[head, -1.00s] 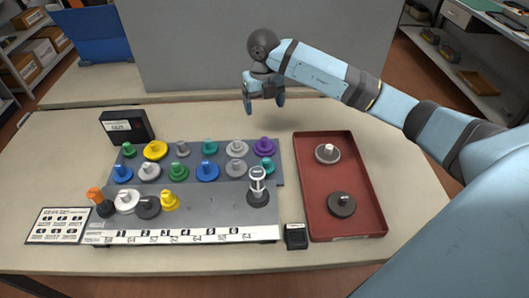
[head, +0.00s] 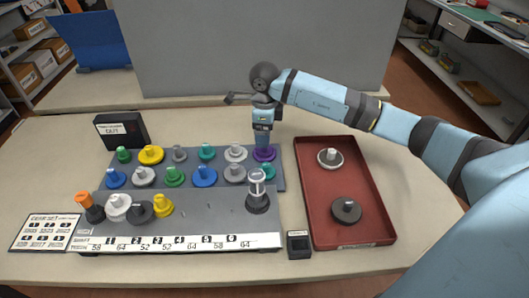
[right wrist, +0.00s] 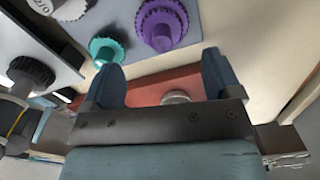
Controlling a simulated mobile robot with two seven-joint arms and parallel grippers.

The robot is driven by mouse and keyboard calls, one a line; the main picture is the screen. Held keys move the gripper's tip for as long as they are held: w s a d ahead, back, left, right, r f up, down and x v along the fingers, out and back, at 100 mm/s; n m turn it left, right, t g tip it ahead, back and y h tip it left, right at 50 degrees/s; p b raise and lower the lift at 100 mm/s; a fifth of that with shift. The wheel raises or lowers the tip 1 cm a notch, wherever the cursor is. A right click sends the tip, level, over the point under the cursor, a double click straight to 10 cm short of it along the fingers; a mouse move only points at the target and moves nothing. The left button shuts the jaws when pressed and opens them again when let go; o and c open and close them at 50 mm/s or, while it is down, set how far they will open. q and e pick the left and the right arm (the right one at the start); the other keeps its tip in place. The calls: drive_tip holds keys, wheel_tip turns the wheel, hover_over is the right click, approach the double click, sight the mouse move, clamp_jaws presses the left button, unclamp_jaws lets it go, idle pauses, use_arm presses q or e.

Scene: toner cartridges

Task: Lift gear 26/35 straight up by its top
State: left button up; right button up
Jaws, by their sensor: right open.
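No gear's size marking can be read, so I cannot tell which one is gear 26/35. My right gripper (head: 262,140) points down just above the purple gear (head: 264,154) at the back right corner of the grey rack. In the right wrist view its two blue fingers (right wrist: 160,72) are apart with nothing held between them. The purple gear (right wrist: 162,26) shows there beyond the fingertips, its round top hub standing up. A teal gear (right wrist: 106,47) sits beside it, close to one finger; it also shows in the head view (head: 267,173). My left gripper is out of view.
The grey rack (head: 225,218) holds several coloured gears. A red tray (head: 345,195) on the right holds two gears. A black box (head: 121,130) stands back left, a small dark device (head: 299,244) near the front. A printed card (head: 45,232) lies front left.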

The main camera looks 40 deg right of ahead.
drive_tip(key=shift+w+f, duration=0.15)
drive_tip(key=shift+f, duration=2.95)
drive_tip(key=shift+c, duration=0.5)
drive_tip(key=c, duration=1)
